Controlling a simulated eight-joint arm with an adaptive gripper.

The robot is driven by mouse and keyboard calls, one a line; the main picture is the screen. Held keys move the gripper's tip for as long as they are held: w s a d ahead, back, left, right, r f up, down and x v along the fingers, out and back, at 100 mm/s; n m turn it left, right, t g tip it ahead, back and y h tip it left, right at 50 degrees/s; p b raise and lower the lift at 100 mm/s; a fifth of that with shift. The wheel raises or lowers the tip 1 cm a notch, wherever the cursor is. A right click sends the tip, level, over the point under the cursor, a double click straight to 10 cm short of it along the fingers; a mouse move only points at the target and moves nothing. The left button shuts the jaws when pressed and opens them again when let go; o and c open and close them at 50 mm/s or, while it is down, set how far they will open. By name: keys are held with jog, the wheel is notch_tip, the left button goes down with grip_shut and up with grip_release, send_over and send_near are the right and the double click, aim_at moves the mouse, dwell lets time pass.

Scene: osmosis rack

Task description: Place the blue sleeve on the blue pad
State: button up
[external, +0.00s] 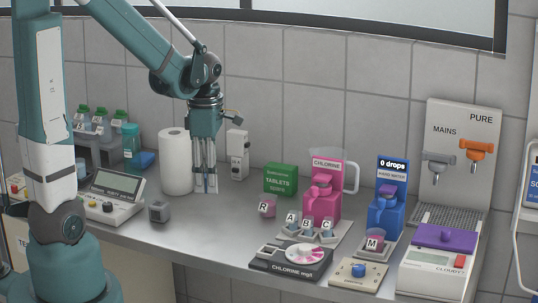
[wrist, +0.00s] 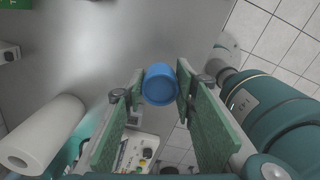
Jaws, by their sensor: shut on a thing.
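The blue sleeve (wrist: 159,86) is a short blue cylinder, seen in the wrist view between my green-padded fingertips. My gripper (wrist: 158,90) is shut on it. In the external view my gripper (external: 205,185) points down over the steel counter, right of the paper roll; the sleeve is hardly visible there between the fingers.
A white paper roll (external: 176,160) stands close left of my gripper. A green tablets box (external: 281,180), pink chlorine dispenser (external: 321,205) and blue dispenser (external: 386,212) stand right. The counter below my gripper is clear.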

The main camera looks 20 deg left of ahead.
jog(key=shift+r, duration=2.3)
jog(key=w+a+r+p, duration=0.1)
jog(key=w+a, duration=0.6)
jog(key=w, duration=0.1)
jog(key=w+a+r+n+p, duration=0.1)
jog(key=w+a, duration=0.6)
jog(key=w, duration=0.1)
jog(key=w+a+r+n+p, duration=0.1)
jog(key=w+a, duration=0.5)
jog(key=w, duration=0.2)
jog(key=shift+w+a, duration=0.2)
jog(key=shift+a, duration=0.2)
jog(key=w+a+p, duration=0.2)
jog(key=w+a, duration=0.4)
jog(key=a, duration=0.5)
jog(key=n, duration=0.1)
send_over(143, 156)
notch_tip(143, 156, down, 8)
jog(key=shift+p, duration=0.4)
jog(key=shift+f, duration=0.1)
jog(key=shift+f, duration=3.15)
